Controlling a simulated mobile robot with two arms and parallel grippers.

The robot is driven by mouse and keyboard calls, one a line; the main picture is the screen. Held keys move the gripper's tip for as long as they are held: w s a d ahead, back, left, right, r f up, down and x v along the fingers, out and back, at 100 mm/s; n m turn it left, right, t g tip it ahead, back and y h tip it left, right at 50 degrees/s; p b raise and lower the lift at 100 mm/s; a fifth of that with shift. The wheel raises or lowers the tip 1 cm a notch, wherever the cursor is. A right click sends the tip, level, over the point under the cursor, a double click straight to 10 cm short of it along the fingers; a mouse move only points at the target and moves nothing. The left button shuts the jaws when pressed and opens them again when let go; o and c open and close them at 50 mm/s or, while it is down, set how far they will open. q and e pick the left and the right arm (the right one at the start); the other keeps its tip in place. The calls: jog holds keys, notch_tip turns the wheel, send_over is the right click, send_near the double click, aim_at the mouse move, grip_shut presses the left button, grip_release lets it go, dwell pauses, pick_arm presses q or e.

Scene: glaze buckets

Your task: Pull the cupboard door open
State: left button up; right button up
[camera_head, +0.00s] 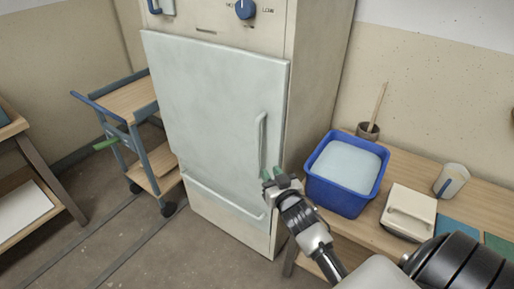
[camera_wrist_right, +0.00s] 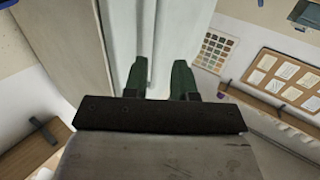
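The cupboard door (camera_head: 205,110) is a pale grey-white panel on a tall cream cupboard, and it looks closed. Its upright bar handle (camera_head: 262,140) is near the door's right edge. My right gripper (camera_head: 271,175) is at the lower end of this handle. In the right wrist view, the two green fingers of the gripper (camera_wrist_right: 160,78) stand apart with a visible gap. The handle (camera_wrist_right: 148,50) runs up close to the left finger there; contact is unclear. My left gripper is out of view.
A wooden bench at right holds a blue tub (camera_head: 335,197), a lidded cream box (camera_head: 408,212) and a white cup (camera_head: 451,180). A blue-framed cart (camera_head: 128,100) stands left of the cupboard. The floor (camera_head: 150,245) before the door is clear.

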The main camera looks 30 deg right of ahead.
aim_at(258, 148)
jog(key=shift+t, duration=0.3)
jog(key=w, duration=0.3)
jog(key=w+d+r, duration=0.1)
jog(key=w, duration=0.3)
jog(key=w+d+r, duration=0.1)
jog(key=w, duration=0.2)
jog(key=shift+w+d+r, duration=0.1)
jog(key=shift+w, duration=0.25)
grip_shut()
